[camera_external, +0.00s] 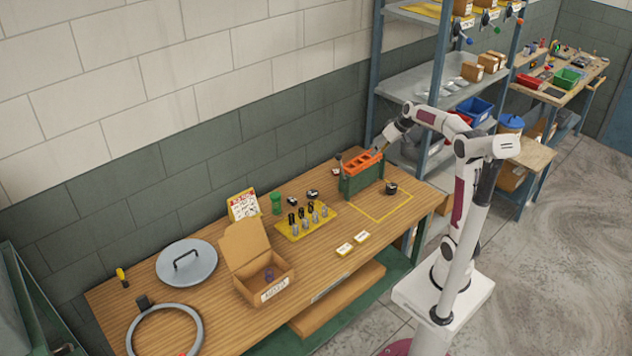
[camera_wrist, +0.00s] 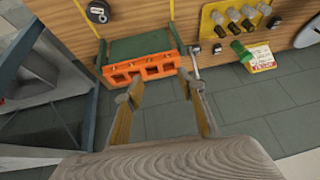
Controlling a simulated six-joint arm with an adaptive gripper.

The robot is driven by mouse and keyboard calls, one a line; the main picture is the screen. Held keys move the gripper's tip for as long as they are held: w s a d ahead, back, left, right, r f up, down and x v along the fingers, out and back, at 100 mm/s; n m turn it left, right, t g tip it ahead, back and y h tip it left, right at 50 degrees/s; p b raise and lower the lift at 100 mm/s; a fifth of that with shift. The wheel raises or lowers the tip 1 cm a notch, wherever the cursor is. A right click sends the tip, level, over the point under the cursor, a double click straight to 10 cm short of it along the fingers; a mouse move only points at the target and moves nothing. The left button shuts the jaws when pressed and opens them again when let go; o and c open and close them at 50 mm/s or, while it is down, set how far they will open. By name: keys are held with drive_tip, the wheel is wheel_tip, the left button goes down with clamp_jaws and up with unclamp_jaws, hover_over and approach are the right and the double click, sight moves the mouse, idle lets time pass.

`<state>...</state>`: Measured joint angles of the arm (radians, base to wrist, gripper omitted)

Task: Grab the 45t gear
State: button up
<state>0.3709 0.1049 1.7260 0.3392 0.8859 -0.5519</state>
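No part is readably marked as the 45t gear. A dark round part (camera_external: 391,188) sits on the bench inside a yellow outline; it also shows at the top of the wrist view (camera_wrist: 97,11). Two more small dark parts, one (camera_external: 292,200) and another (camera_external: 313,194), lie behind the yellow tool plate. I cannot tell which, if any, is the gear. My gripper (camera_external: 380,147) is above the green and orange box (camera_external: 361,176) at the bench's far right. In the wrist view my gripper (camera_wrist: 161,86) is open, with nothing between its fingers.
The yellow plate (camera_external: 288,236) holds several upright cylinders. A green cylinder (camera_external: 276,203), a printed card (camera_external: 243,204), an open cardboard box (camera_external: 262,284) and a round lid (camera_external: 187,262) stand farther left. A metal shelf (camera_external: 402,87) rises behind my arm. The front right bench is mostly clear.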

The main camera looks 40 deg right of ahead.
drive_tip(key=w+d+f+t, duration=0.1)
drive_tip(key=w+d+f, duration=0.55)
drive_tip(key=d, duration=0.45)
drive_tip(key=w+d+f, duration=0.6)
drive_tip(key=w+d, duration=0.1)
drive_tip(key=d, duration=0.4)
wheel_tip(320, 180, down, 7)
drive_tip(key=s+n+g, duration=0.1)
drive_tip(key=n, duration=0.1)
drive_tip(key=shift+d+r, duration=0.15)
drive_tip(key=shift+d, duration=0.05)
drive_tip(key=shift+x, duration=1.3)
